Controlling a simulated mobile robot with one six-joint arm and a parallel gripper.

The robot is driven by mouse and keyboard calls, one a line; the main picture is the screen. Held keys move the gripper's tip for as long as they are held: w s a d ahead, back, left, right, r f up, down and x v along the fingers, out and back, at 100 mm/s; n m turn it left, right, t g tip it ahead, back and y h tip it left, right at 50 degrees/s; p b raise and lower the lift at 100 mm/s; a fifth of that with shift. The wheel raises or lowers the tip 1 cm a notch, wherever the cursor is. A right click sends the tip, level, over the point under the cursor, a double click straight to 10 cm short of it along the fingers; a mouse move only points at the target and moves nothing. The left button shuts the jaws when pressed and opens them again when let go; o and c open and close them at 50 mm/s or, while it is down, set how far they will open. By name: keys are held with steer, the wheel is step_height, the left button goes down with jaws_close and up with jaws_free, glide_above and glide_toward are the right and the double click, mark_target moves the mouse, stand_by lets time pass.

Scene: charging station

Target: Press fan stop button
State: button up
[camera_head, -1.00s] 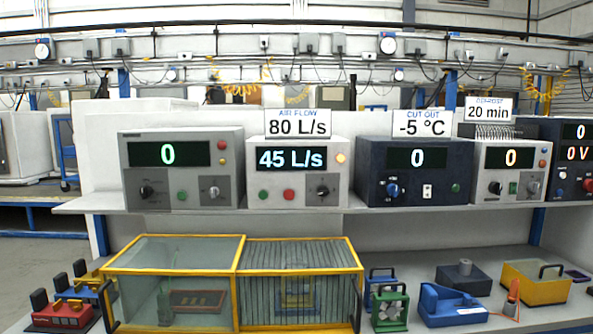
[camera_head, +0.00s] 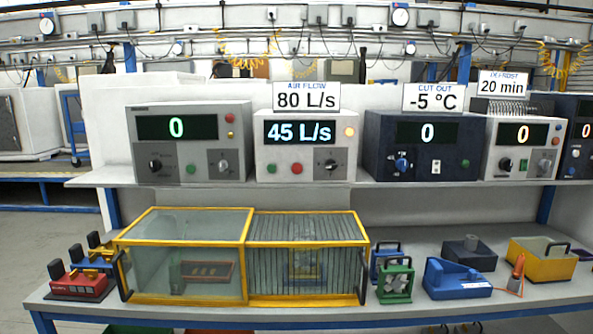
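The air flow unit (camera_head: 305,146) is a light grey box on the shelf, under a sign (camera_head: 306,97) reading "AIR FLOW 80 L/s". Its display (camera_head: 299,132) reads 45 L/s. Below the display are a green button (camera_head: 270,169), a red button (camera_head: 297,169) and a dark knob (camera_head: 330,166). A yellowish lamp (camera_head: 349,132) glows at its upper right. I see no label that I can read on the buttons. My gripper is not in view.
Other units with displays at 0 stand on the same shelf (camera_head: 300,184). Below, the bench holds a yellow-framed clear enclosure (camera_head: 180,260), red and blue devices (camera_head: 78,283) at left, and a blue device (camera_head: 455,278) and yellow box (camera_head: 540,258) at right.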

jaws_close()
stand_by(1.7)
